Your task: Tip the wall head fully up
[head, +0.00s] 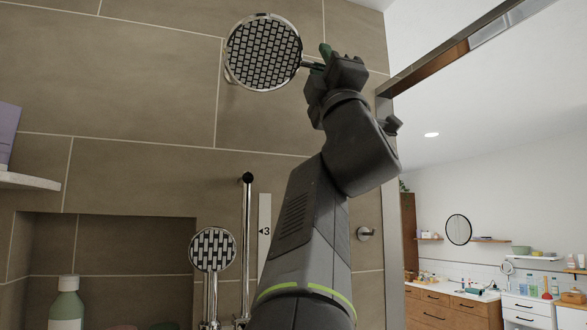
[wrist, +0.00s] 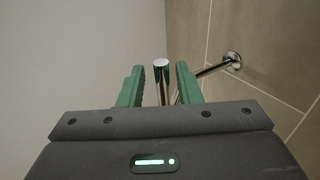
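The wall head (head: 263,52) is a round chrome shower head with a dark patterned face, high on the tiled wall. Its face is turned towards the head camera. A short chrome rod (head: 312,66) runs from its right side to my gripper (head: 326,58). In the wrist view, a chrome bar with a round end (wrist: 161,66) stands between the green fingers of my gripper (wrist: 161,84). The fingers are apart, with a visible gap on each side of the bar. A chrome arm runs right to a round wall mount (wrist: 233,60). My gripper hides part of the rod.
A smaller hand shower (head: 213,250) and a vertical rail (head: 247,230) are below. A wall niche with a green bottle (head: 66,305) is lower left, under a shelf (head: 28,181). A metal frame edge (head: 384,155) stands right of my arm.

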